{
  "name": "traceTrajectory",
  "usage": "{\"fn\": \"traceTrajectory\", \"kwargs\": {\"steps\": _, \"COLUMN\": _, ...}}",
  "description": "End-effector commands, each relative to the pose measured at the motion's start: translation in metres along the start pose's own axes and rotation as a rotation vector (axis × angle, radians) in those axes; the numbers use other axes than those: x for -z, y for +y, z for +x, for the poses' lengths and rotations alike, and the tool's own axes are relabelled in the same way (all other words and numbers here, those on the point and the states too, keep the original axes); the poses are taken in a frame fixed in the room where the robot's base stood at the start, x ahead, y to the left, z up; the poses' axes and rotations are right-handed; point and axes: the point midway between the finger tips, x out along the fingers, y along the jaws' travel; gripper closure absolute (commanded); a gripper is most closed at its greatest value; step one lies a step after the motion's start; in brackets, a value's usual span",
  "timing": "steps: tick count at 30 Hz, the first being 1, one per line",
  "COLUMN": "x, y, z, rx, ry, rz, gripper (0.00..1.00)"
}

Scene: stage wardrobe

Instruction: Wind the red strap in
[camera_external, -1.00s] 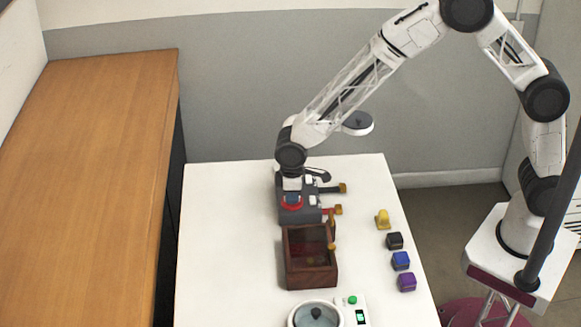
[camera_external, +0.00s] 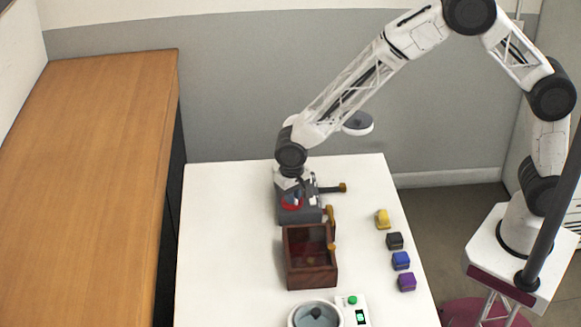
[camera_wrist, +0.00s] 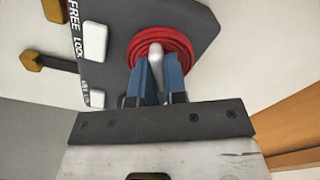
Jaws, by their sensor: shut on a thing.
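The red strap (camera_wrist: 178,40) lies in a round coil on a dark grey winder (camera_wrist: 105,25). In the external view the winder (camera_external: 283,211) stands on the white table, with the red coil (camera_external: 291,203) on top. My gripper (camera_wrist: 156,78) points down over the coil. Its blue fingers are shut on a pale knob (camera_wrist: 155,50) at the coil, which they partly hide. A brass-coloured end piece (camera_external: 330,213) is close to the winder's right edge. White switches (camera_wrist: 95,42) sit beside the words FREE and LOCK.
A brass-ended lever (camera_external: 342,188) sticks out right of the winder. An open wooden box (camera_external: 312,279) stands just in front. A yellow piece (camera_external: 382,219) and black, blue and purple blocks (camera_external: 401,261) line the right side. A round-dish device (camera_external: 316,315) is at the front. The table's left side is clear.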

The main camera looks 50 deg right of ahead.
Motion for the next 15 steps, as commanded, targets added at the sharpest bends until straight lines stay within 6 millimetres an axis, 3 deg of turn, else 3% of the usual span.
{"fn": "traceTrajectory", "kwargs": {"steps": 15, "x": 0.0002, "y": 0.0000, "z": -0.0008, "rx": 0.001, "ry": 0.000, "rz": 0.436, "gripper": 1.00}}
